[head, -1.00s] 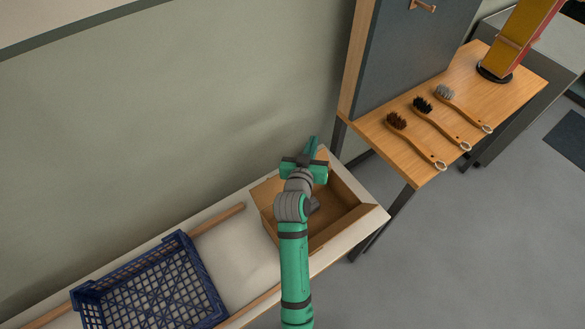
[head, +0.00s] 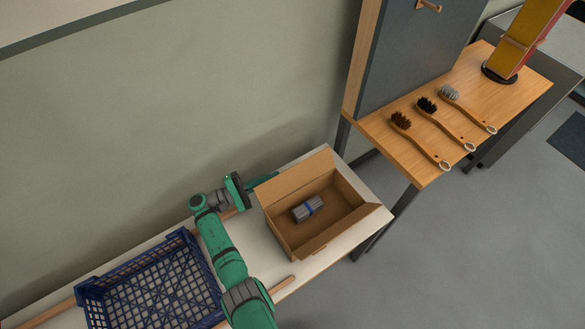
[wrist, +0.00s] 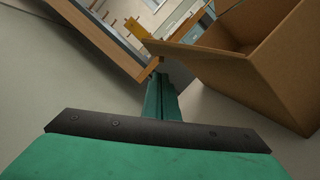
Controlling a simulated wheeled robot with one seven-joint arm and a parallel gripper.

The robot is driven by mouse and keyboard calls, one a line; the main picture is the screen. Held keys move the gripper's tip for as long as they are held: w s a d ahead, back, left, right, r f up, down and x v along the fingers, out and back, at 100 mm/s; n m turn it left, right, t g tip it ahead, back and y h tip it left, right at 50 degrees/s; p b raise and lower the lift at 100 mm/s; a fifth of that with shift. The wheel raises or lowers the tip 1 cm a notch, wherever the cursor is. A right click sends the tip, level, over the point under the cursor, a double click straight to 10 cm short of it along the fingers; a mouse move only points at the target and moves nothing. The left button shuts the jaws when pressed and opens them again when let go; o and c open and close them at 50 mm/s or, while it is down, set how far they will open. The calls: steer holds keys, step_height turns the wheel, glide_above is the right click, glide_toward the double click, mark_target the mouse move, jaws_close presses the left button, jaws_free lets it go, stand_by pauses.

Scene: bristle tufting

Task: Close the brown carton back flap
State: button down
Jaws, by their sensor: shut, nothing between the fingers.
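The brown carton (head: 285,233) stands open on the white bench in the head view. Its back flap (head: 292,178) stands up and leans outward along the side nearest the wall. Inside lies a grey bundle with a blue band (head: 308,209). My gripper (head: 272,178) is shut and empty, at the back left of the carton, with its fingers pointing along the outer side of the back flap. In the wrist view, the closed fingers (wrist: 160,92) are left of the carton (wrist: 285,75), below the outward-leaning flap (wrist: 195,58). Whether they touch it is unclear.
A blue crate (head: 187,240) sits on the bench (head: 262,248) left of the carton. A wooden table (head: 415,165) with several brushes and a dark upright panel (head: 415,60) stands to the right. The wall runs close behind the bench.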

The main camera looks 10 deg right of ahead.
mark_target(298, 167)
steer(key=d, duration=0.3)
steer(key=w+d+r, duration=0.1)
steer(key=d, duration=0.5)
steer(key=shift+w+d+r, duration=0.15)
steer(key=shift+d+r, duration=0.05)
steer(key=shift+d, duration=0.15)
